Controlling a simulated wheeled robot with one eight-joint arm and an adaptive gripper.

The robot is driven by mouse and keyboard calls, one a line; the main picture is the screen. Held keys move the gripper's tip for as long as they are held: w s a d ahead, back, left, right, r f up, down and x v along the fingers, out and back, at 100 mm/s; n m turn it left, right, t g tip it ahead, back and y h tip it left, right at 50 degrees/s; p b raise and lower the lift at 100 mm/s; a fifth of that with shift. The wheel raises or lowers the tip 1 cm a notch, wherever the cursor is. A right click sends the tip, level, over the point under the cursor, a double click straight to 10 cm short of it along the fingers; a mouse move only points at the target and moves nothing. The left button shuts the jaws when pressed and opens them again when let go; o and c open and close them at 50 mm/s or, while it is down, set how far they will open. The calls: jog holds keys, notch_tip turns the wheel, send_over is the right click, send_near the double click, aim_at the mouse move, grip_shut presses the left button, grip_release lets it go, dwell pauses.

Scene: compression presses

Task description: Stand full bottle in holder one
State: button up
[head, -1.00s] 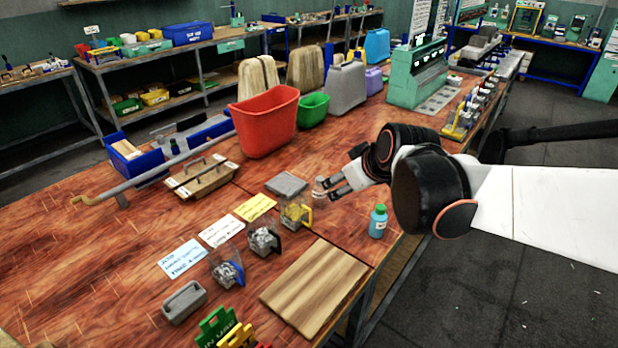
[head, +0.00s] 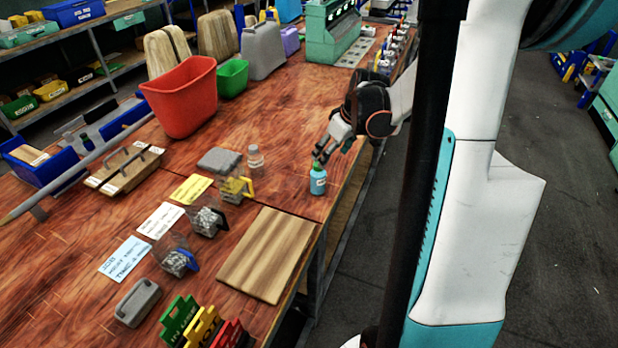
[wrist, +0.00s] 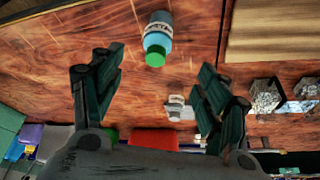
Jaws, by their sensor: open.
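A blue bottle with a green cap and a white label (head: 318,181) stands upright near the table's right edge. A clear bottle with a white cap (head: 255,160), seemingly empty, stands behind it to the left. My gripper (head: 324,150) is open and empty, just above and behind the blue bottle's cap. In the wrist view the blue bottle (wrist: 158,38) shows beyond the spread fingers, apart from them. Three small clear containers, with yellow (head: 234,188), black (head: 205,221) and blue (head: 178,258) parts, stand in a row; I cannot tell which, if any, is holder one.
A wooden board (head: 268,254) lies in front of the bottles. Yellow, white and blue written cards (head: 128,258) lie left of the containers. A grey flat block (head: 219,160), red bin (head: 180,97) and green bin (head: 232,78) stand farther back. Bare table surrounds the blue bottle.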

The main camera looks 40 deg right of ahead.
aim_at(318, 171)
jog(key=b+x, duration=0.2)
jog(key=x, duration=0.5)
jog(key=shift+w+f, duration=0.2)
jog(key=shift+f, duration=0.05)
jog(key=shift+w+b+x, duration=0.1)
jog(key=shift+b+x, duration=0.7)
jog(key=shift+x, duration=0.5)
jog(key=shift+w+b+x, duration=0.15)
jog(key=shift+b+x, duration=0.6)
jog(key=shift+x, duration=0.6)
jog(key=shift+d+r, duration=0.15)
jog(key=shift+c, duration=0.5)
jog(key=c, duration=1.2)
